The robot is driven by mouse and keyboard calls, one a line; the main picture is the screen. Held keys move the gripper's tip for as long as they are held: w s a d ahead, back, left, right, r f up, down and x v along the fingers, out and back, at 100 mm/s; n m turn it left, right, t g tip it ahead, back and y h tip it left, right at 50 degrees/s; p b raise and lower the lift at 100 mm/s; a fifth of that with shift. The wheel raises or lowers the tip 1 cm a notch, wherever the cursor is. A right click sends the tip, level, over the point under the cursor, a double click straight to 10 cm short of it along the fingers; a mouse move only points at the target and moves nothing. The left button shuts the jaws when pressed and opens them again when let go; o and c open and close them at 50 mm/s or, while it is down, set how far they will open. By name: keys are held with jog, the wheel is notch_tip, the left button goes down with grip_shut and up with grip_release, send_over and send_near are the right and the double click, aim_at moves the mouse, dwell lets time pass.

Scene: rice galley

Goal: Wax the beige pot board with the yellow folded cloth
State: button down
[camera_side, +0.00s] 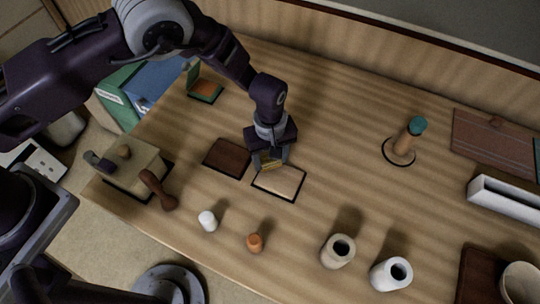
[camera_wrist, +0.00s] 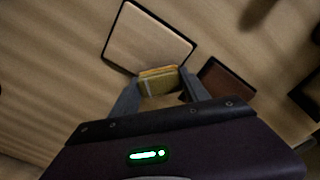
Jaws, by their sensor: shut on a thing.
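The beige pot board (camera_side: 281,182) lies flat on the wooden table inside a dark outline, near the middle of the side view. It also shows in the wrist view (camera_wrist: 148,38), just beyond the fingertips. My gripper (camera_side: 268,163) is shut on the yellow folded cloth (camera_side: 270,162) and points down at the board's upper left edge. In the wrist view the cloth (camera_wrist: 158,79) sits between the two fingers, overlapping the board's near edge. I cannot tell whether the cloth touches the board. The fingers hide part of the cloth.
A dark brown board (camera_side: 227,158) lies just left of the beige one. A teal-topped wooden thing (camera_side: 404,142) stands at right. Table between is clear.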

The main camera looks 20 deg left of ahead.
aim_at(275, 178)
jog(key=shift+s+d+r, duration=0.1)
jog(key=shift+s+d, duration=1.35)
jog(key=shift+s, duration=0.05)
jog(key=shift+s+d, duration=1.5)
jog(key=shift+w+a, duration=0.1)
jog(key=shift+w+a, duration=1.4)
